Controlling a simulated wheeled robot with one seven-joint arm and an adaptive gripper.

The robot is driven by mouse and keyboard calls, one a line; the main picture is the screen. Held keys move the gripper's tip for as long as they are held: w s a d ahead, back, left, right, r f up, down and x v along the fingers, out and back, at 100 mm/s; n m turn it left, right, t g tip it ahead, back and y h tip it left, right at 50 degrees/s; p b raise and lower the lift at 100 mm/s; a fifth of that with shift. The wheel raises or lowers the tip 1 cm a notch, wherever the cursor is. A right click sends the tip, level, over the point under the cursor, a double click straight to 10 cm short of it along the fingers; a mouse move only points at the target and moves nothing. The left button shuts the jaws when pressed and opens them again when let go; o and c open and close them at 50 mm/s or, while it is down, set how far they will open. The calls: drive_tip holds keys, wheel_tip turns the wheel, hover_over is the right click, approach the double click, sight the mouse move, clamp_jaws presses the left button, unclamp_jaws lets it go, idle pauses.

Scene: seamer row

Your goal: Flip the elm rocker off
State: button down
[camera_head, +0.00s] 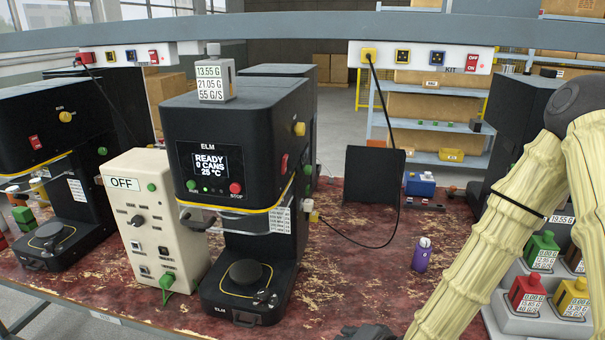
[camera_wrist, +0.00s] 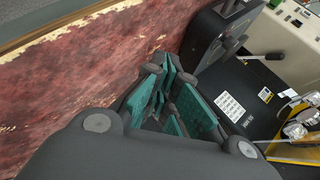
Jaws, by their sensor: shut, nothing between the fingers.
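The ELM machine (camera_head: 238,140) is a black seamer in the middle of the head view. Its screen reads READY, 0 CANS, 25 °C. A red rocker (camera_head: 284,163) sits on its right side face, above the yellow trim; which way it is tipped is too small to tell. My gripper (camera_head: 368,331) shows only as a dark piece at the bottom edge of the head view, right of the machine's base and well below the rocker. In the wrist view my gripper (camera_wrist: 172,74) has its teal-padded fingers shut and empty above the worn red table. The rocker is not visible there.
A cream control box (camera_head: 155,220) marked OFF stands left of the machine. A black cable (camera_head: 398,170) hangs from the overhead power strip (camera_head: 420,57) to the machine's right side. A purple bottle (camera_head: 421,254) stands on the table; table between it and the machine is mostly clear.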

sight(285, 164)
drive_tip(key=w+r+m+t+y+p, duration=0.1)
drive_tip(key=w+r, duration=0.4)
drive_tip(key=r, duration=1.3)
drive_tip(key=w+a+r+m+t+y+p, duration=0.1)
drive_tip(key=w+r+m+t+y, duration=0.2)
drive_tip(key=r, duration=1.5)
drive_tip(key=w+m+t, duration=0.1)
drive_tip(key=t, duration=0.2)
drive_tip(key=shift+w+r+t+p, duration=0.25)
drive_tip(key=shift+w+t+p, duration=0.05)
drive_tip(key=shift+w+p, duration=0.05)
drive_tip(key=s+a+p+x, duration=0.1)
drive_tip(key=p+x, duration=0.4)
drive_tip(key=x, duration=0.8)
drive_tip(key=shift+s+a+r+p, duration=0.2)
drive_tip(key=shift+s+a+p, duration=0.15)
drive_tip(key=shift+a, duration=0.45)
